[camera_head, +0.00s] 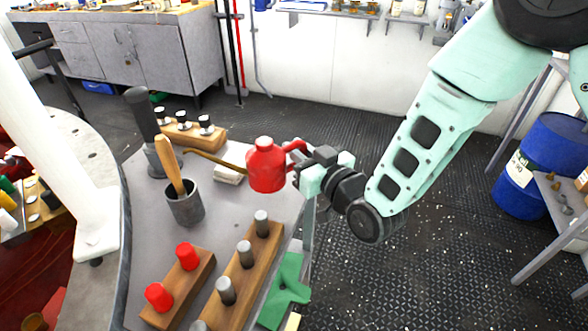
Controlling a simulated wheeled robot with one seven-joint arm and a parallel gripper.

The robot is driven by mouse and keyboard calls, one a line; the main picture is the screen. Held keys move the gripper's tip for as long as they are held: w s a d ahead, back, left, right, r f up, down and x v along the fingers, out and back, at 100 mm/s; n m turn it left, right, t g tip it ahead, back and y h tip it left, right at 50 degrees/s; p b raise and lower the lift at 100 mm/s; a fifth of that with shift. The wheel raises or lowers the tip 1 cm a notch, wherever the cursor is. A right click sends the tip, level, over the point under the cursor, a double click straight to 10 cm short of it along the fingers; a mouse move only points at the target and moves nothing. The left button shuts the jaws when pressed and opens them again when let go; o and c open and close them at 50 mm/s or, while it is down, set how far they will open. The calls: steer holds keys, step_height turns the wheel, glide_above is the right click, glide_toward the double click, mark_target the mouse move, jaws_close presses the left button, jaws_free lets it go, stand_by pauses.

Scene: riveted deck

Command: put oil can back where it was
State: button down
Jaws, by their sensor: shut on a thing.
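The red oil can (266,168) has a rounded top, a thin brass spout pointing left and a red handle on its right. My gripper (306,172) comes in from the right and is shut on the oil can at its handle side. The can looks upright at the right edge of the grey table (225,215). I cannot tell whether its base touches the table or is held above it.
On the table stand a grey cup (186,207) with a wooden-handled tool, a dark cylinder (143,115), a white block (229,174), a wooden rack with metal pegs (237,275) and one with red pegs (178,290). A blue barrel (540,165) stands far right.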

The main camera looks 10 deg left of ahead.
steer(key=shift+f, duration=2.25)
steer(key=shift+f, duration=0.15)
steer(key=c, duration=1.4)
jaws_free()
